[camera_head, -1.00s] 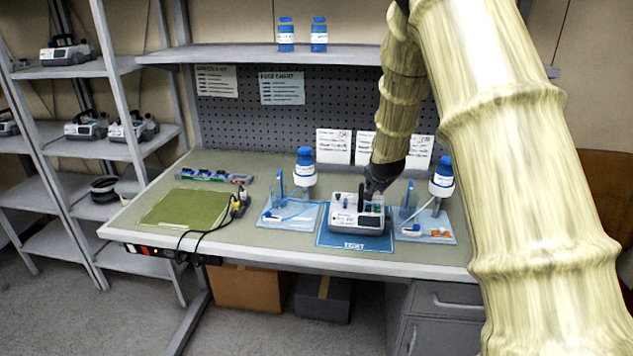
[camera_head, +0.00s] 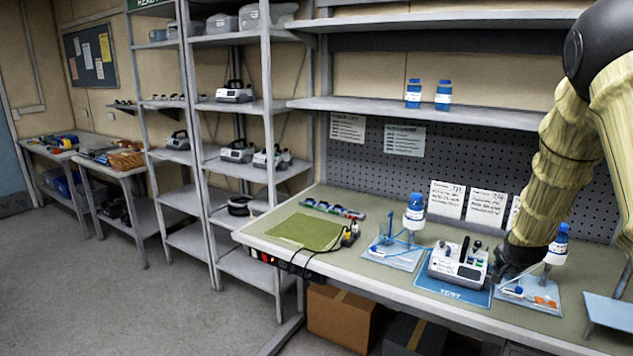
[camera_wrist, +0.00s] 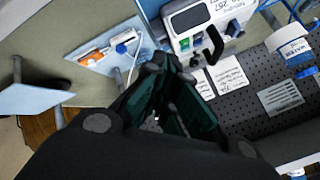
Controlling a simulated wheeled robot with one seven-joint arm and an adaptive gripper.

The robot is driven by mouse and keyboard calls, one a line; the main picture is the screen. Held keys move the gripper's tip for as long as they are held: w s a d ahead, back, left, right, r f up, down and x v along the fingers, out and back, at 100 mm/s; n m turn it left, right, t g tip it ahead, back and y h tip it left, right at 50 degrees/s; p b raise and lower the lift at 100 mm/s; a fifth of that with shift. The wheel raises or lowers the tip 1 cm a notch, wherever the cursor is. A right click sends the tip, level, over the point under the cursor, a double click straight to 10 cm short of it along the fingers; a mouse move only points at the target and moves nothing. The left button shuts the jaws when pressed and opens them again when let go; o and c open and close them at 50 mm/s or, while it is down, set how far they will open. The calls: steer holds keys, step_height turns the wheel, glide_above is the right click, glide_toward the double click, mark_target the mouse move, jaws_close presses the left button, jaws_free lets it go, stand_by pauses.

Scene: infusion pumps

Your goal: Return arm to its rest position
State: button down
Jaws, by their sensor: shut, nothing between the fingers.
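My gripper (camera_wrist: 168,90) is shut and empty; its dark fingers meet in the middle of the wrist view. In the head view my arm comes down from the upper right, and my gripper (camera_head: 507,268) is beside the right end of the infusion pump. The white and grey pump (camera_head: 458,264) stands on a blue mat (camera_head: 452,290) on the bench. It also shows at the top of the wrist view (camera_wrist: 205,28). My arm partly hides the bench's right side, and the fingertips are hard to make out in the head view.
Trays with bottles stand left (camera_head: 393,254) and right (camera_head: 530,294) of the pump. A green mat (camera_head: 303,231) lies farther left. A light blue panel (camera_head: 610,311) is at the right edge. A shelf (camera_head: 440,112) with two blue bottles (camera_head: 413,93) runs above the bench. Open floor lies left.

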steer(key=s+a+f+n+g+y, duration=0.1)
steer(key=s+a+f+n, duration=0.1)
steer(key=s+a+f, duration=0.55)
steer(key=s+a+f+n+g, duration=0.1)
steer(key=s+a+f+n, duration=0.3)
steer(key=f, duration=0.7)
steer(key=s+a+f+n+g+y, duration=0.15)
steer(key=s+a+f, duration=0.25)
steer(key=s+f, duration=0.45)
steer(key=s+a+f+n+g, duration=0.1)
steer(key=s+a+f, duration=0.3)
steer(key=s, duration=0.6)
steer(key=s+a+f+n+g+y, duration=0.1)
steer(key=s+a+f+n+g, duration=0.1)
steer(key=s, duration=0.9)
steer(key=s+a+f+n+g, duration=0.1)
steer(key=s+a+f+n, duration=0.2)
steer(key=s+a+f, duration=0.3)
steer(key=s+a, duration=0.2)
steer(key=s, duration=0.3)
steer(key=shift+s+g, duration=0.2)
steer(key=shift+g, duration=0.15)
steer(key=shift+d+y, duration=0.1)
steer(key=shift+y, duration=0.15)
